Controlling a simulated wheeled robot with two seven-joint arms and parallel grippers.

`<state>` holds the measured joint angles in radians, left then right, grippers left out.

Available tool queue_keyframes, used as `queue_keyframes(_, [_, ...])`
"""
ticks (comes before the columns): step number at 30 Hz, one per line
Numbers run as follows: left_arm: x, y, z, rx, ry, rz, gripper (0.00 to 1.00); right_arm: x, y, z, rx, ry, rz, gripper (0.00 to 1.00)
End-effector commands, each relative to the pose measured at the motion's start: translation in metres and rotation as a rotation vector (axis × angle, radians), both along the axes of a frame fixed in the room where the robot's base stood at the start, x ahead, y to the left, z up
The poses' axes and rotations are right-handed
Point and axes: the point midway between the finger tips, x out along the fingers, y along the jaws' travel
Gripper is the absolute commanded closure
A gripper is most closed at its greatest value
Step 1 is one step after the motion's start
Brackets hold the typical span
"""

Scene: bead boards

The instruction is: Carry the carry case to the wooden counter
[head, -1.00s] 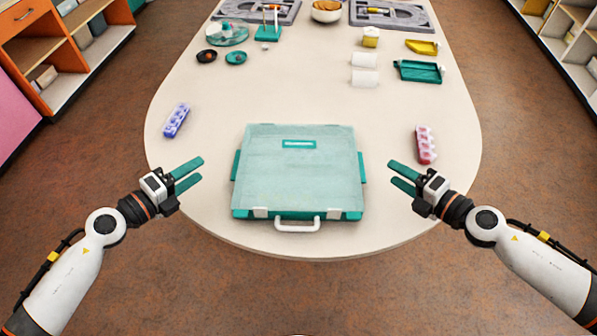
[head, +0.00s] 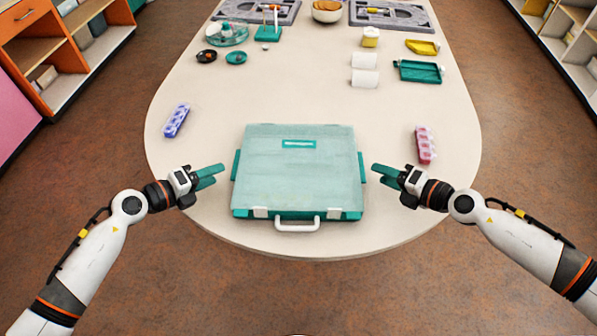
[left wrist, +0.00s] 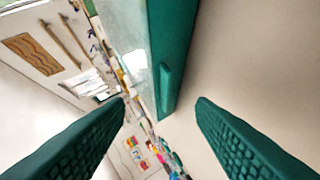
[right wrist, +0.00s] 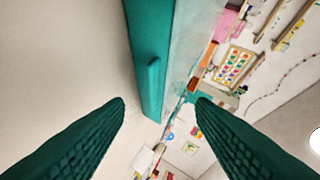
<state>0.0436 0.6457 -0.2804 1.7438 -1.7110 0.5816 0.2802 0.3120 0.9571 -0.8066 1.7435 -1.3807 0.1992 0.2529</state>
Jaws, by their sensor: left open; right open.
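The carry case (head: 298,175) is a flat teal box with a pale lid, lying shut on the table. Its white handle (head: 297,225) faces the near edge, and a teal side grip sticks out on each side. My left gripper (head: 222,176) is open and empty just left of the case. In the left wrist view the left side grip (left wrist: 165,88) shows beyond the open fingers. My right gripper (head: 375,173) is open and empty just right of the case. In the right wrist view the right side grip (right wrist: 152,88) shows beyond the fingers. The wooden counter cannot be made out for certain.
The case lies on a pale table (head: 300,100) with a rounded near end. A purple bead box (head: 176,121) lies left and a pink one (head: 425,145) right. Dishes, white cups and a green tray (head: 418,71) stand farther back. Orange wooden shelving (head: 45,45) stands at upper left.

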Motion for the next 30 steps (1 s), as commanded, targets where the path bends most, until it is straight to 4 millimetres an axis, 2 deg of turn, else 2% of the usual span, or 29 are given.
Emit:
queue_keyframes(3, [0.016, -0.015, -0.007, -0.004, -0.001, 0.002, 0.50, 0.017, 0.016, -0.007, 0.003, -0.002, -0.001, 0.50])
queue_keyframes(9, [0.034, -0.032, -0.018, -0.003, 0.000, 0.002, 0.50, 0.035, 0.033, -0.018, 0.002, -0.002, -0.001, 0.50])
queue_keyframes(23, [0.042, -0.040, -0.023, 0.000, 0.000, 0.000, 0.50, 0.042, 0.040, -0.023, 0.000, -0.001, -0.001, 0.50])
queue_keyframes(26, [0.042, -0.040, -0.023, 0.000, -0.001, 0.001, 0.63, 0.042, 0.040, -0.023, 0.000, -0.001, -0.001, 0.63])
queue_keyframes(30, [0.042, -0.039, -0.023, 0.001, 0.000, 0.001, 0.86, 0.042, 0.040, -0.023, 0.000, -0.001, -0.001, 0.86])
